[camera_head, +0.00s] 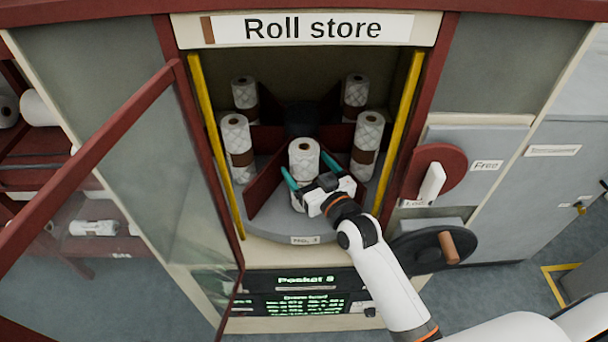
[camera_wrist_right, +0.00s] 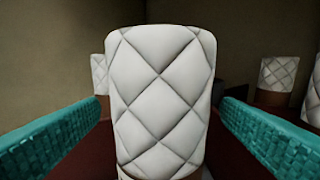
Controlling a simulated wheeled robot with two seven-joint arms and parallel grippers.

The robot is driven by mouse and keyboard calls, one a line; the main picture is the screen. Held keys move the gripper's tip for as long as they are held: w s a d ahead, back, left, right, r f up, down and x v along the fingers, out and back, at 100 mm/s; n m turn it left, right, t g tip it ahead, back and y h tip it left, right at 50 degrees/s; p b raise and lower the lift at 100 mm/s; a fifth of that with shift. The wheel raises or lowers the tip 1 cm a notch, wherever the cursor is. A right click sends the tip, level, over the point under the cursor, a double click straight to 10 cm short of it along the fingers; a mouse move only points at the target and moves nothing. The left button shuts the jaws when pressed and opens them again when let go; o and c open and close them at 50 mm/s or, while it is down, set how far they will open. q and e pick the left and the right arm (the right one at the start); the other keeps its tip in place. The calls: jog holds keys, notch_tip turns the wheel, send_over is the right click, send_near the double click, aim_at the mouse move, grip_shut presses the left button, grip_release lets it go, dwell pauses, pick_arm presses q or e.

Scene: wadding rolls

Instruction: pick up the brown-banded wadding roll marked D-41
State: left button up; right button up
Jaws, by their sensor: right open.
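A white quilted wadding roll (camera_head: 303,160) stands upright at the front of the round carousel (camera_head: 283,215) inside the roll store. In the right wrist view the same roll (camera_wrist_right: 162,90) fills the middle, with a little of a brown band at its bottom edge. No D-41 mark is readable on it. My right gripper (camera_head: 309,171) is open, its teal fingers on either side of this roll with a visible gap to each in the wrist view. The gripper body hides the roll's lower part in the head view. My left gripper is not in view.
Several other brown-banded rolls stand in carousel pockets, including one at left (camera_head: 237,145) and one at right (camera_head: 367,142), between dark red dividers (camera_head: 264,183). Yellow strips (camera_head: 398,130) edge the opening. A glass door (camera_head: 130,140) stands open at left. A black handwheel (camera_head: 425,252) sits at lower right.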

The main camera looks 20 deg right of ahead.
jog(key=w, duration=0.4)
jog(key=shift+a+p, duration=0.3)
jog(key=shift+a, duration=0.05)
jog(key=shift+s+r, duration=0.1)
jog(key=c, duration=1.3)
